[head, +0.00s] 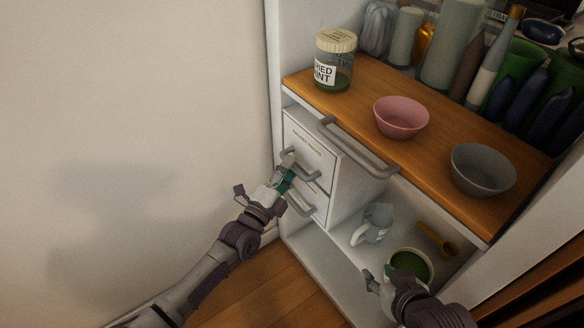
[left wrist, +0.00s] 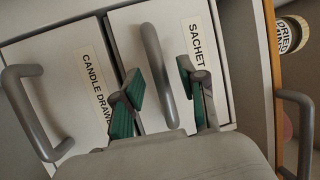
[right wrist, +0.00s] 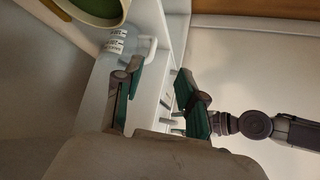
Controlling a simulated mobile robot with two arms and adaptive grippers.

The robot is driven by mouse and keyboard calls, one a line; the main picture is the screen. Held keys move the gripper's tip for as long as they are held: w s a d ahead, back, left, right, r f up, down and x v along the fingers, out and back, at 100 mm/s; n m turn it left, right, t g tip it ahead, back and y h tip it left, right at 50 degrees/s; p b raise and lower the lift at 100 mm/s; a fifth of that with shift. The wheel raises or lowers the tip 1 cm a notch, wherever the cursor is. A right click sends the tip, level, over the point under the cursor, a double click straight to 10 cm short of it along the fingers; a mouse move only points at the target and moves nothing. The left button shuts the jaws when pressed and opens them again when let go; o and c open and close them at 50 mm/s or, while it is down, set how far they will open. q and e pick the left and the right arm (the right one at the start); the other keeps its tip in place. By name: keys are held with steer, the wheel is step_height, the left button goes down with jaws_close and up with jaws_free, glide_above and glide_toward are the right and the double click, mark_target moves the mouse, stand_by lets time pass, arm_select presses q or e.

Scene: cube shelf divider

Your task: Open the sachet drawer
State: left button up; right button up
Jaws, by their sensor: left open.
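The sachet drawer (head: 307,147) is the upper white drawer at the left of the shelf unit, and its front looks flush. In the left wrist view, the drawer front labelled SACHET (left wrist: 198,45) has a grey bar handle (left wrist: 153,50). My left gripper (head: 285,178) is at this handle, and it also shows in the left wrist view (left wrist: 160,80). Its green-padded fingers are open, one on each side of the bar; I cannot tell whether they touch it. My right gripper (head: 378,282) is open and empty by the lower compartment; it also shows in the right wrist view (right wrist: 158,85).
The candle drawer (left wrist: 75,75), with its own handle (left wrist: 25,110), is directly below. A long rail (head: 355,148) juts out at the wooden top's front. A pitcher (head: 373,224), yellow scoop (head: 437,240) and green-filled bowl (head: 410,265) occupy the lower compartment. A jar (head: 336,62) and bowls stand on top.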

arm_select(q)
steer(key=shift+x, duration=0.85)
arm_select(e)
steer(key=shift+w+a+r+t, duration=0.3)
steer(key=shift+w+r+t, duration=0.4)
steer(key=shift+w, duration=0.15)
arm_select(q)
jaws_close()
arm_select(e)
steer(key=shift+f, duration=0.1)
